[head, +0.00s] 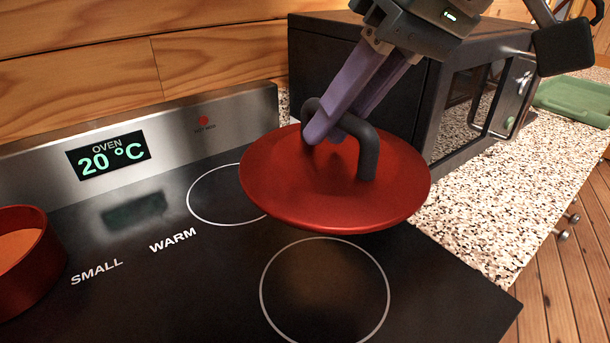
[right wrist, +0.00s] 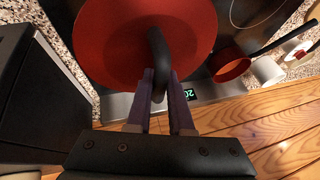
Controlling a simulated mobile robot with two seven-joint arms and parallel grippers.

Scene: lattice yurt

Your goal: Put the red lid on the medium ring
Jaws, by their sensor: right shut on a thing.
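The red lid (head: 275,185) with its dark arched handle (head: 369,150) hangs over the back right of the black stovetop. My right gripper (head: 322,135) is shut on the handle; its purple fingers also show in the right wrist view (right wrist: 160,80). The lid hides part of the ring beside the WARM label (head: 228,205). Another ring (head: 325,292) lies bare in front of the lid. No MEDIUM label is readable. The lid appears raised above the stovetop, by a height I cannot tell. My left gripper is out of view.
A dark microwave (head: 345,75) stands close behind the lid. The oven panel (head: 235,118) runs along the back. A red pan (head: 35,270) with orange contents is at left, near the SMALL label. Speckled counter (head: 470,215) and a green tray (head: 575,98) are at right.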

